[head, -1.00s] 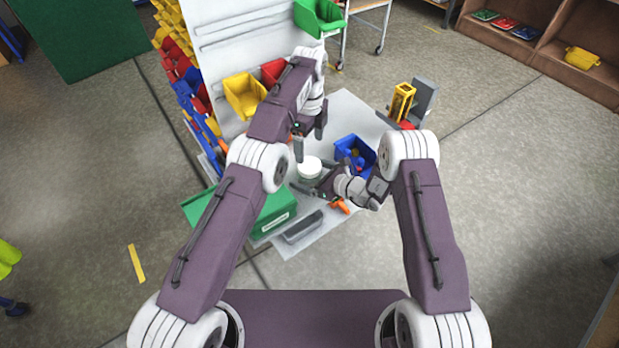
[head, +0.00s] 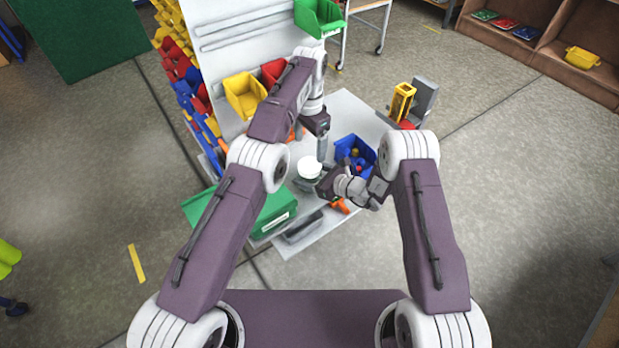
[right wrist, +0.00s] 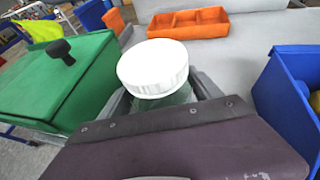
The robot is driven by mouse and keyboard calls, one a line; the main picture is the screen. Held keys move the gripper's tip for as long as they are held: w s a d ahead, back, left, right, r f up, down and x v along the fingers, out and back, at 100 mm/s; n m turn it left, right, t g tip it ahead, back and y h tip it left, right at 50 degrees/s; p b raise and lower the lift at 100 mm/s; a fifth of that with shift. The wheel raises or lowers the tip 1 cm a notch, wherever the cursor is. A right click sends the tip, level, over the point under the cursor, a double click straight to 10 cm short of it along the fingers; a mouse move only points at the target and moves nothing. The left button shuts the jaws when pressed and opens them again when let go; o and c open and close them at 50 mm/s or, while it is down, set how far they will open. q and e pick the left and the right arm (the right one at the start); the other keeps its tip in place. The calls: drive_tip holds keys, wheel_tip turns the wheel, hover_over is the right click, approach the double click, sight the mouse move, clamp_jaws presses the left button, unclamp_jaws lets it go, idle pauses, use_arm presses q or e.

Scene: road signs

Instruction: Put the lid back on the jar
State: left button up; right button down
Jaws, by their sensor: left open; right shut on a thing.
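The white lid (head: 310,166) sits on top of the greenish clear jar (head: 305,183) above the grey table. In the right wrist view the lid (right wrist: 154,68) covers the jar's top, and the glass jar (right wrist: 165,115) shows below it. I cannot tell how firmly it is seated. My right gripper (head: 311,183) is shut on the jar, a finger on each side below the lid. My left gripper (head: 322,149) is just behind and right of the lid, apart from it, open and empty. One of its fingers is mostly hidden.
A blue bin (head: 346,146) stands right of the jar. A green box (head: 272,212) is at the left, with a grey tray (head: 303,228) in front. An orange divided tray (right wrist: 190,22) lies behind the jar. A white panel with bins rises at the back left.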

sight(310, 165)
use_arm(q)
drive_tip(key=n, duration=0.6)
drive_tip(key=shift+n, duration=0.3)
drive_tip(key=n, duration=1.5)
drive_tip(key=shift+n, duration=0.3)
drive_tip(key=shift+f, duration=4)
